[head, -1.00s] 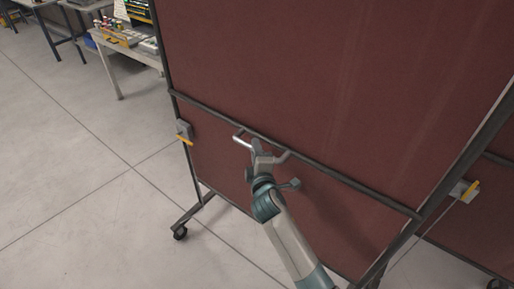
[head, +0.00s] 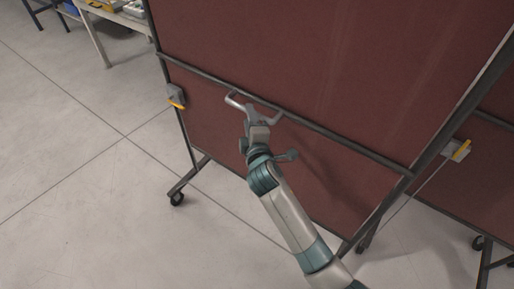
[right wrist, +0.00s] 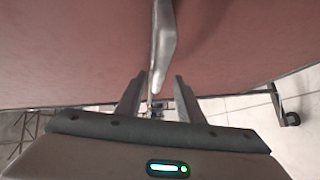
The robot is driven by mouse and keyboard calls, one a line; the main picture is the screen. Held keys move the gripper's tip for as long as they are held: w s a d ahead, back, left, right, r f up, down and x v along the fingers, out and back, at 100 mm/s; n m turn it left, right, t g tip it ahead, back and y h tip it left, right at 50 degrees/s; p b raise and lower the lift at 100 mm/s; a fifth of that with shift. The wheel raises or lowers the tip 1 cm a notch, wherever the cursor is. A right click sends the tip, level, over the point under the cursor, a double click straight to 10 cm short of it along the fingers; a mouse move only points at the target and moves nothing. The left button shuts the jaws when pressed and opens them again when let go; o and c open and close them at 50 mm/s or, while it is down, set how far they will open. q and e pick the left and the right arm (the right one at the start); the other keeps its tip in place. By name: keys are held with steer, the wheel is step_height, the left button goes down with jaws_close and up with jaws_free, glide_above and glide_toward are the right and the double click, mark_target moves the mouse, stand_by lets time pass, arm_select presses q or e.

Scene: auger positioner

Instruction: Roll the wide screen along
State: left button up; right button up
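The wide screen (head: 330,60) is a dark red panel in a dark metal frame, standing upright on castors. A grey handle (head: 235,99) sticks out from its cross rail in the head view. My right gripper (head: 250,115) is at this handle. In the right wrist view, the handle (right wrist: 163,50) comes down toward the gap between the two fingers of my right gripper (right wrist: 157,95). The fingers are apart, with space visible on both sides of the bar. My left gripper is not in view.
A castor (head: 177,199) stands at the screen's lower left. Grey-and-yellow fittings sit on the left post (head: 176,96) and at the right (head: 456,150). A second red panel (head: 440,190) stands behind. A table (head: 120,17) is at the upper left. The left floor is clear.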

steer(key=b+v, duration=0.2)
steer(key=v, duration=1.1)
steer(key=shift+s+b, duration=0.35)
steer(key=shift+s, duration=0.05)
steer(key=shift+f, duration=0.1)
